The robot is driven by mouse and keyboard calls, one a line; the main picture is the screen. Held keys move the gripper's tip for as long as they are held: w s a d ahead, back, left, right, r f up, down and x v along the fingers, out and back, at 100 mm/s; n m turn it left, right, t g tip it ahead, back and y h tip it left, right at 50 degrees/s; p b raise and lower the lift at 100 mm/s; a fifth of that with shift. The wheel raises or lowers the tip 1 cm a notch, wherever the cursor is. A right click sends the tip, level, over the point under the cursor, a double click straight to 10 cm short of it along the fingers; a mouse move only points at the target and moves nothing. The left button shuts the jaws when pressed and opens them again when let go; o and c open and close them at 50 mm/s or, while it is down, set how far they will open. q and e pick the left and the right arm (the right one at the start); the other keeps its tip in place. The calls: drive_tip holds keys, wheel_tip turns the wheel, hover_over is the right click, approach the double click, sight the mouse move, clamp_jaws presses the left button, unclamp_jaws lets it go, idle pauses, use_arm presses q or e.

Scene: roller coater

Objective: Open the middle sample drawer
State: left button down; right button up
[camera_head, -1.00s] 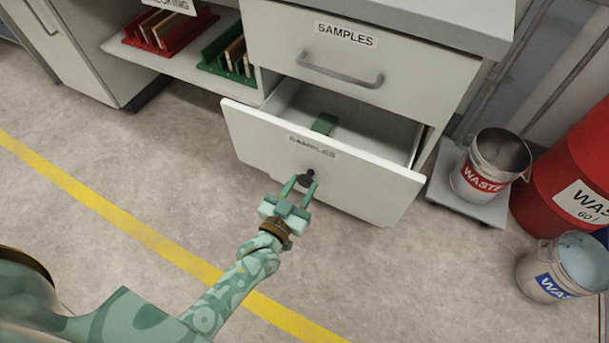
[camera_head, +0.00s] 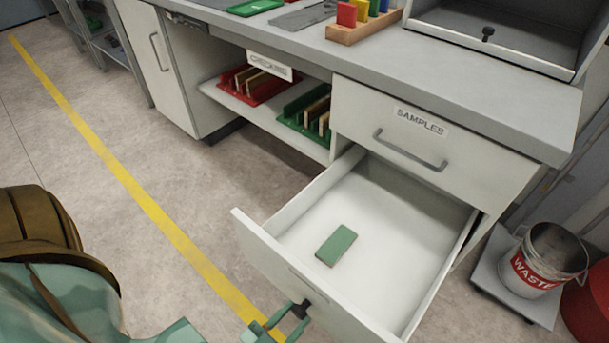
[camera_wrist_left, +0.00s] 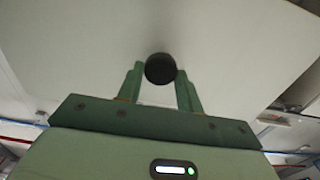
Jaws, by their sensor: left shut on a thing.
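The middle sample drawer (camera_head: 385,235) stands far out of the cabinet, below the upper drawer labelled SAMPLES. A green block (camera_head: 336,246) lies flat on its white floor. My left gripper (camera_head: 285,318) is at the drawer's front, low in the head view, shut on the dark round knob (camera_head: 301,308). In the left wrist view the knob (camera_wrist_left: 160,69) sits between the two green fingers (camera_wrist_left: 160,85), against the pale drawer front (camera_wrist_left: 225,40). My right gripper is not in view.
The closed upper drawer (camera_head: 440,140) has a grey bar handle. Red (camera_head: 255,88) and green racks (camera_head: 300,118) stand on the shelf to its left. A waste bucket (camera_head: 540,262) is at the right.

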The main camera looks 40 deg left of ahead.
use_arm(q)
drive_tip(key=shift+s, duration=0.8)
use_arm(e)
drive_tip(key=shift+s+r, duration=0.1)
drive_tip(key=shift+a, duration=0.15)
use_arm(q)
drive_tip(key=c, duration=0.9)
unclamp_jaws()
drive_tip(key=shift+c, duration=0.2)
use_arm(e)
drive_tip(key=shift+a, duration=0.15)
